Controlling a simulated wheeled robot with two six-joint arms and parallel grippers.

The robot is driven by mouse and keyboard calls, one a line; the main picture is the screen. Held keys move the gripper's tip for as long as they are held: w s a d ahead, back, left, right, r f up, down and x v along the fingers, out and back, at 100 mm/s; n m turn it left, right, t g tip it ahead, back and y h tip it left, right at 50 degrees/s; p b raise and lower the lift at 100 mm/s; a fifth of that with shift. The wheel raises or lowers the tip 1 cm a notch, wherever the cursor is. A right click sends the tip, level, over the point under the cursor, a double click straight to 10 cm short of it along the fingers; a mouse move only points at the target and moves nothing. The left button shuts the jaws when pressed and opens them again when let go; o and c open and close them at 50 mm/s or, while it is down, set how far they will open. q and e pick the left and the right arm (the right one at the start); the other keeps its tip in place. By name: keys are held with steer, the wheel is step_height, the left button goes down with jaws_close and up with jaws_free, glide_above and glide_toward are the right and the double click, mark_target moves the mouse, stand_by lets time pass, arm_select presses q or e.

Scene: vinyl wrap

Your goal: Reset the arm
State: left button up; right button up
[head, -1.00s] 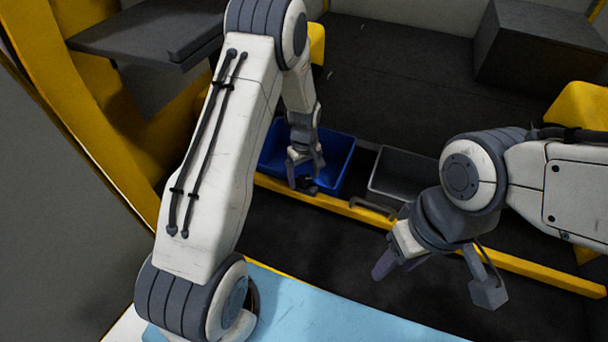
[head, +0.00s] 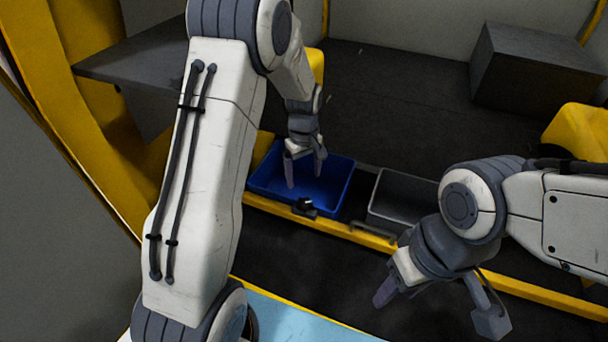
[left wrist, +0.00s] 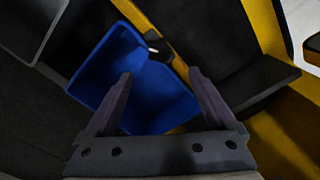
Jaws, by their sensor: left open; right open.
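My left gripper (head: 305,170) is open and empty above the blue bin (head: 338,192). In the left wrist view its two fingers (left wrist: 160,88) are spread apart with the blue bin (left wrist: 118,68) beyond them. My right gripper (head: 435,305) is open and empty, in front of the yellow rail at the right. A small dark object (head: 304,205) is at the near edge of the blue bin; it also shows at the bin edge in the left wrist view (left wrist: 153,42).
A grey bin (head: 400,198) stands right of the blue bin behind the yellow rail (head: 335,229). A light blue surface (head: 290,322) is at the bottom. A dark box (head: 535,70) stands at the back right. A grey shelf (head: 135,55) juts out at upper left.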

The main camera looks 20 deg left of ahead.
arm_select(q)
steer(key=s+d+r+m+p, duration=0.3)
steer(key=s+d+r+m, duration=0.6)
steer(key=s+d+r, duration=0.45)
steer(key=s+d+r+m+h+p, duration=0.1)
steer(key=s+d+r+m, duration=0.1)
steer(key=s+m, duration=0.6)
steer(key=s+r, duration=0.1)
steer(key=s, duration=0.6)
steer(key=shift+s+d+r+m, duration=0.15)
steer(key=shift+d+r+m, duration=0.05)
steer(key=shift+m, duration=0.2)
